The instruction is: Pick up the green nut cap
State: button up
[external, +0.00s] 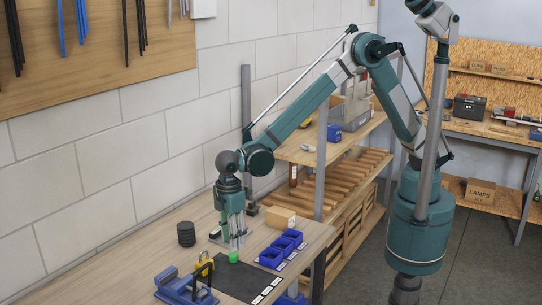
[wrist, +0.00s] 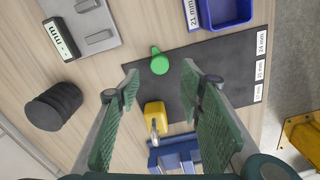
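The green nut cap (external: 233,257) sits at the edge of a dark mat on the workbench, just in front of my gripper (external: 236,243). In the wrist view the green cap (wrist: 159,63) shows near the gap between my two fingertips (wrist: 160,74), with a small tab at its top. My gripper is open, its green padded fingers spread to either side, with nothing held between them. The cap looks lower than the fingertips, and I see no contact.
A blue vise (external: 182,288) and a yellow item (wrist: 154,112) stand close to the cap. Blue bins (external: 271,257) line the right bench edge, and a black ribbed cylinder (external: 186,234) stands left. The dark mat (wrist: 228,60) has bare room right of the cap.

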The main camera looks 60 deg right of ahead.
aim_at(232, 255)
jog(key=shift+f, duration=0.75)
jog(key=shift+f, duration=0.1)
jog(key=shift+f, duration=2.5)
jog(key=shift+c, duration=0.3)
jog(key=c, duration=0.7)
